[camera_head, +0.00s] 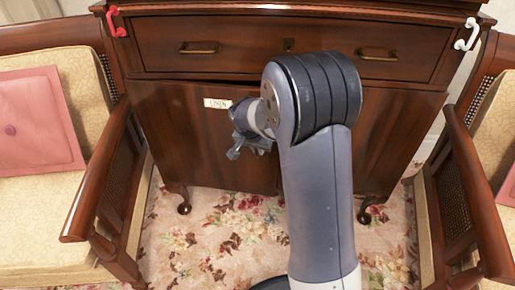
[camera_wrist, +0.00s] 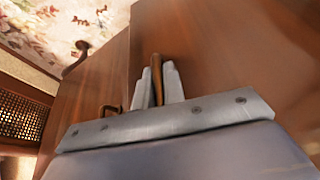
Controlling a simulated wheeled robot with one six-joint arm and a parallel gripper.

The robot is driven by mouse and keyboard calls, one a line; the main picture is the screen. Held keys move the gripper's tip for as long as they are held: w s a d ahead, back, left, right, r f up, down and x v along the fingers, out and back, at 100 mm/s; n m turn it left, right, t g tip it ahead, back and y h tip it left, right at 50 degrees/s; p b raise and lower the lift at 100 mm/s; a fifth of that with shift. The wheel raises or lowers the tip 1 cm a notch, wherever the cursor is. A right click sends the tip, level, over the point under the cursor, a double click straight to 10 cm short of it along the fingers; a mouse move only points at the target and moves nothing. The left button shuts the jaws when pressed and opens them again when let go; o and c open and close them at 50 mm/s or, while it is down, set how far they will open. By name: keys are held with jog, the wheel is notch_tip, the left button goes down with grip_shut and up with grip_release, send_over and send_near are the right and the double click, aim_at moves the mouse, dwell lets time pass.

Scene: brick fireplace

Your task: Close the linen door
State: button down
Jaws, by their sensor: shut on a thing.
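The linen door (camera_head: 185,130) is the left door of the wooden cabinet, with a pale label (camera_head: 217,103) near its top. A thin dark gap shows along its top edge, so it stands slightly ajar. In the wrist view the linen door (camera_wrist: 225,60) stands a little proud of the neighbouring door (camera_wrist: 95,85). My gripper (camera_head: 248,147) is at the linen door's inner side, below the label. In the wrist view my gripper (camera_wrist: 159,85) is shut on a brown door handle (camera_wrist: 157,68). My arm hides the handle area in the head view.
The neighbouring door's handle (camera_wrist: 111,110) is close beside my gripper. A drawer (camera_head: 225,45) sits above the doors. A red hook (camera_head: 116,22) and a white hook (camera_head: 467,35) are at the cabinet's upper corners. Armchairs flank it on the left (camera_head: 98,165) and right (camera_head: 470,185). Floral carpet (camera_head: 225,235) lies in front.

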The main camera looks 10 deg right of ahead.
jog(key=w, duration=0.1)
jog(key=w+d+p, duration=0.1)
jog(key=w, duration=0.1)
jog(key=w+d, duration=0.1)
jog(key=shift+w+r, duration=0.1)
jog(key=shift+w, duration=0.05)
jog(key=c, duration=1.5)
grip_release()
jog(key=shift+w, duration=0.1)
jog(key=shift+r, duration=0.1)
